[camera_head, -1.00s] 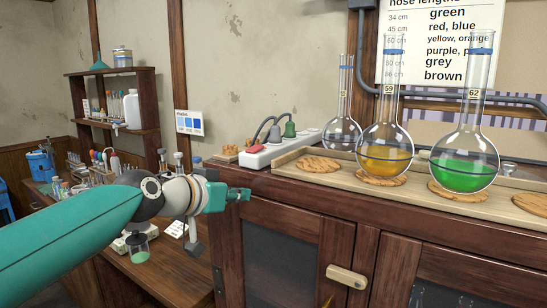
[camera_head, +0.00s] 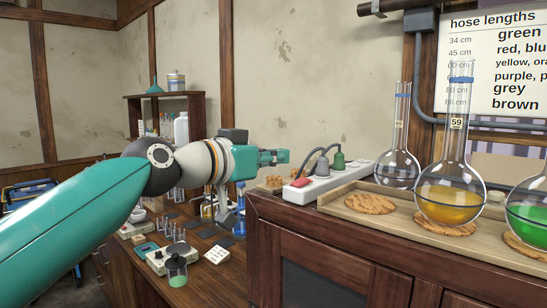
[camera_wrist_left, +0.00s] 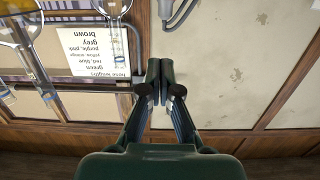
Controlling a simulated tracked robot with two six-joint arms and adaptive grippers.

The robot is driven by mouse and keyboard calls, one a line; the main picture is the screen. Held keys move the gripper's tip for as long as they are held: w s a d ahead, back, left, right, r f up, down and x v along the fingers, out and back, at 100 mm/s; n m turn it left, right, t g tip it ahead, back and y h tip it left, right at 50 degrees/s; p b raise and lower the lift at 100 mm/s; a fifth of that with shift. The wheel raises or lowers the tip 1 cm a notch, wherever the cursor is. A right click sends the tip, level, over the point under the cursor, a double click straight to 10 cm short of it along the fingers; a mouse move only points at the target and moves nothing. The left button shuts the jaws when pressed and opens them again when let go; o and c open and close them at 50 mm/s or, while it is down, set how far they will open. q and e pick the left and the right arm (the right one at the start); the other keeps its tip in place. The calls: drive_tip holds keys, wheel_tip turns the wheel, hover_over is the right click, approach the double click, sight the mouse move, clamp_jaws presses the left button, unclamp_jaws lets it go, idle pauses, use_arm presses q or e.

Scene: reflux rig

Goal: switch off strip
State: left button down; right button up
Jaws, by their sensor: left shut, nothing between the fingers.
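The white power strip (camera_head: 347,178) lies on the dark wooden cabinet top, against the back wall. Its red switch (camera_head: 311,183) is at the near left end, and a grey plug (camera_head: 322,167) and a green plug (camera_head: 339,160) sit in it. My left gripper (camera_head: 284,156) is shut and empty, to the left of the strip and a little higher in the picture, apart from the switch. Its closed fingers (camera_wrist_left: 160,82) also show in the left wrist view, where I cannot make out the strip. My right gripper is not in view.
A wooden tray (camera_head: 352,212) with cork rings and round flasks, one yellow (camera_head: 449,205) and one green (camera_head: 530,212), stands right of the strip. A small cork piece (camera_head: 274,182) lies left of it. A lower bench (camera_head: 205,265) holds several small items.

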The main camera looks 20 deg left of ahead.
use_arm(q)
drive_tip(key=p, duration=0.3)
hover_over(302, 182)
drive_tip(key=shift+s+a+f, duration=0.1)
drive_tip(key=shift+s+f, duration=0.1)
drive_tip(key=shift+s, duration=0.15)
drive_tip(key=f, duration=0.1)
drive_tip(key=f+b, duration=0.2)
drive_tip(key=shift+w, duration=0.25)
drive_tip(key=shift+w+f, duration=0.1)
drive_tip(key=shift+f, duration=0.55)
